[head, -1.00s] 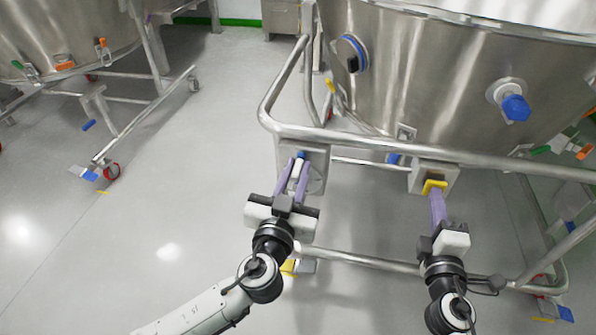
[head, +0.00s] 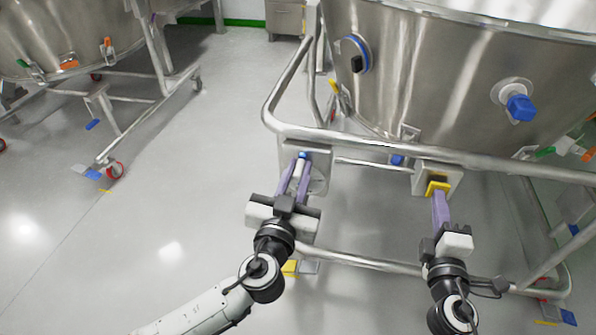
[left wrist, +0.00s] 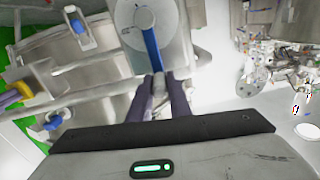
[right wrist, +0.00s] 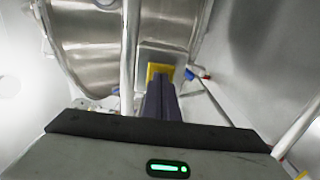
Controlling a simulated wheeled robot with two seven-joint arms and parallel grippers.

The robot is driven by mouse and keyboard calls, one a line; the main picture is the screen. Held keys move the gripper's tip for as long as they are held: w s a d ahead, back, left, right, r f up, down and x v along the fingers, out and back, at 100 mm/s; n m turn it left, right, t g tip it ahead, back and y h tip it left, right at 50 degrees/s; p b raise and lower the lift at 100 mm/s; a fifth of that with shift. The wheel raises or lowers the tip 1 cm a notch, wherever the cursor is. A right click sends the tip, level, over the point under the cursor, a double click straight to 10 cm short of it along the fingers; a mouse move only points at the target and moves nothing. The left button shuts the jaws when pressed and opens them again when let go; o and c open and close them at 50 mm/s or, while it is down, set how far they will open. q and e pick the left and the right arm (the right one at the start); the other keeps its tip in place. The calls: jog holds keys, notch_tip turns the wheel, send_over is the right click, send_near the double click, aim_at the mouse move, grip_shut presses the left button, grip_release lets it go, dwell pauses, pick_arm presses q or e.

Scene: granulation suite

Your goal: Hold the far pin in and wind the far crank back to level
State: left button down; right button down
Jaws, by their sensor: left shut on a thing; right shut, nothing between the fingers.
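The far crank has a blue arm (left wrist: 151,48) on a round grey disc (left wrist: 145,20). In the head view only a little blue of the crank (head: 303,155) shows beyond my fingers. My left gripper (head: 299,166) is shut on the crank's grey handle (left wrist: 159,84), with a purple finger on each side. My right gripper (head: 438,196) is shut with nothing between its fingers. Its tips are at the yellow pin part (head: 438,187) on a grey box (head: 452,176). The yellow also shows in the right wrist view (right wrist: 160,70); the fingertips partly cover it, and I cannot tell how deep the pin sits.
A steel rail (head: 390,147) runs above both grippers, in front of a large steel vessel (head: 430,75). A lower tube (head: 360,260) crosses below them. Another wheeled vessel frame (head: 130,125) stands at the left. The floor (head: 190,180) between is clear.

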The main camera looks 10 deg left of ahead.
pick_arm(q)
jog(key=shift+d+f, duration=0.15)
jog(key=shift+f, duration=0.05)
pick_arm(e)
jog(key=s, duration=0.8)
dwell(0.5)
pick_arm(q)
jog(key=c, duration=1.7)
grip_release()
jog(key=shift+o, duration=1.3)
jog(key=shift+r, duration=0.1)
jog(key=s, duration=1)
